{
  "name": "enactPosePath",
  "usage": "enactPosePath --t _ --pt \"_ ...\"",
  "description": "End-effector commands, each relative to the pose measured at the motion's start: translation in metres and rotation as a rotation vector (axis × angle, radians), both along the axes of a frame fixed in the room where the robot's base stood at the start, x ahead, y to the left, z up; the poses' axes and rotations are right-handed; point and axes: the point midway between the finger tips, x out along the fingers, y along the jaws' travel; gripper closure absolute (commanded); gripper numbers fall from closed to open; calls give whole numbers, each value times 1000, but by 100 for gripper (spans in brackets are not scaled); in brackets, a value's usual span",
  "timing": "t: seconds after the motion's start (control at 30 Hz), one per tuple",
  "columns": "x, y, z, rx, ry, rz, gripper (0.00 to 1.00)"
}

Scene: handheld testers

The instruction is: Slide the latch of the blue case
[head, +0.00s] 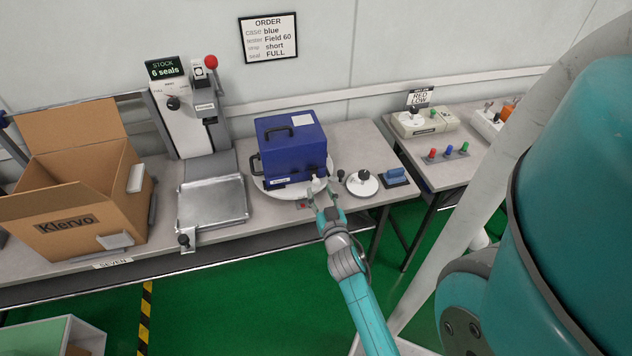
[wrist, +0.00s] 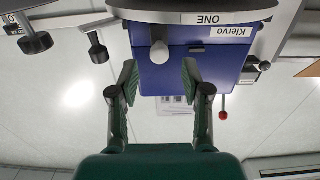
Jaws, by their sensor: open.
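The blue case (head: 290,143) stands shut on a round white turntable (head: 256,184), with dark handles on its top and left side and a white label on its lid. In the wrist view the case (wrist: 190,75) appears upside down, with a "Klervo" label on its front. A pale rounded knob (wrist: 160,52), which looks like the latch, sticks out of the front. In the head view it shows small at the case's front right (head: 317,184). My gripper (head: 322,199) is open and empty in front of the knob. In the wrist view its fingertips (wrist: 160,82) flank the space below the knob, apparently without touching it.
A white disc with a black knob (head: 363,182) and a blue block-like stamp (head: 396,177) stand right of the turntable. A press with a metal tray (head: 212,202) and an open cardboard box (head: 80,205) stand left. A second table holds testers (head: 425,121) and coloured pegs (head: 448,152).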

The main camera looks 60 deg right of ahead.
Motion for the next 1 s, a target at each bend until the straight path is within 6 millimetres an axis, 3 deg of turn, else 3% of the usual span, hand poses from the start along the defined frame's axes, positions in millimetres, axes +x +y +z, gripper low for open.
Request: enactPosePath --t 0.3,0.73,0.77,0.93,1.0 --pt "27 -33 0 1 -1 -1 52" --pt "33 -39 0 0 0 0 52" --pt "33 -39 0 0 0 0 55" --pt "33 -39 0 0 0 0 97" --pt "33 -39 0 0 0 0 100"
